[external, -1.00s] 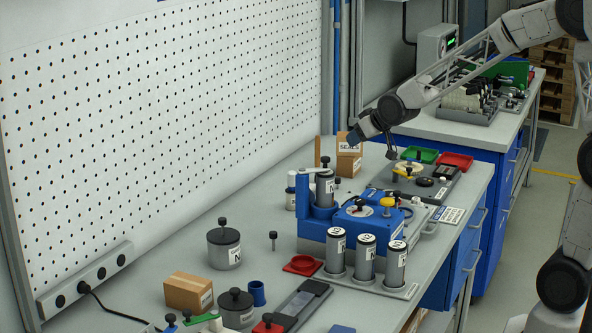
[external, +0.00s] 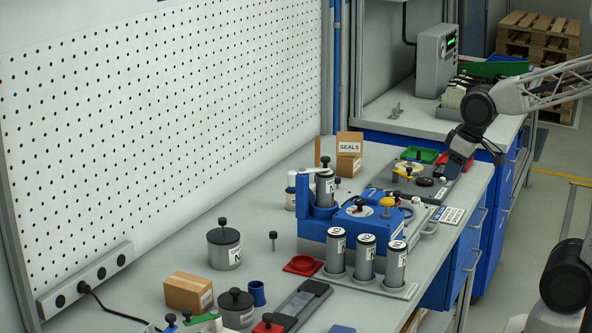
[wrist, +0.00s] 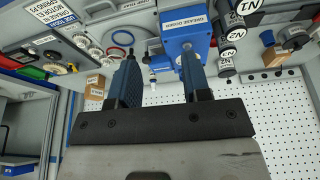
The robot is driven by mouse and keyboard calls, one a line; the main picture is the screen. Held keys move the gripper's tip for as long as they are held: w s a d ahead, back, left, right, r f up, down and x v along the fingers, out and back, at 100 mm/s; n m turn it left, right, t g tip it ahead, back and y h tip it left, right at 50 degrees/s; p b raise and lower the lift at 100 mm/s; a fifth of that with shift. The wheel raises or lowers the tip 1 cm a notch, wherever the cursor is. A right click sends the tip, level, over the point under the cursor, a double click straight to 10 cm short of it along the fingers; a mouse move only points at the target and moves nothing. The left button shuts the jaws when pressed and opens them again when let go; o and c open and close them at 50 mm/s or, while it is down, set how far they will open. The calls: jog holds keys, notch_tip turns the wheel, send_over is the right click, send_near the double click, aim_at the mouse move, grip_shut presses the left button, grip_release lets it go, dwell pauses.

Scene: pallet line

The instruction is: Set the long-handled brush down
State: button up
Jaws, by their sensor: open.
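My gripper (external: 453,170) is low over the right end of a dark grey parts tray (external: 408,191) in the external view. In the wrist view my gripper (wrist: 158,50) shows its two blue fingers spread apart with nothing gripped between them. I cannot make out a long-handled brush in either view; it may be hidden behind my gripper or too small to tell.
A red dish (external: 462,158) and a green dish (external: 428,154) are close to my gripper. Left of it stand a blue station (external: 323,233) with canisters and a SEALS box (external: 349,144). A bare strip of bench lies in front of the pegboard (external: 170,120).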

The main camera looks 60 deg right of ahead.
jog(key=s+a+g, duration=0.1)
jog(key=s, duration=0.5)
jog(key=shift+a+f, duration=0.2)
jog(key=shift+f, duration=0.25)
dwell(0.8)
